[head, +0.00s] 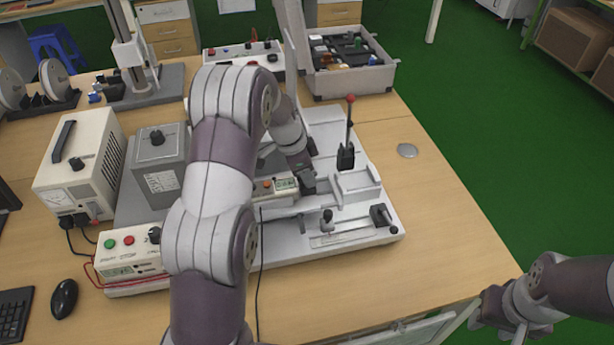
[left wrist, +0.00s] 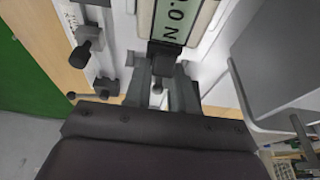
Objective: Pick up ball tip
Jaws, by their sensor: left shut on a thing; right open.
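My left gripper (head: 308,184) reaches down over the white test bench, beside the small digital display. In the left wrist view its two fingers (left wrist: 160,88) are shut on a small dark grey piece with a round end, the ball tip (left wrist: 157,88). Most of the ball tip is hidden between the fingers, and it cannot be made out in the head view. My right gripper (head: 492,308) is open and empty, off the table's front right edge.
A lever with a red knob (head: 350,99) stands upright right of my left gripper. Clamps and knobs (head: 328,220) sit in front of it. A grey case (head: 352,62) with small parts is behind.

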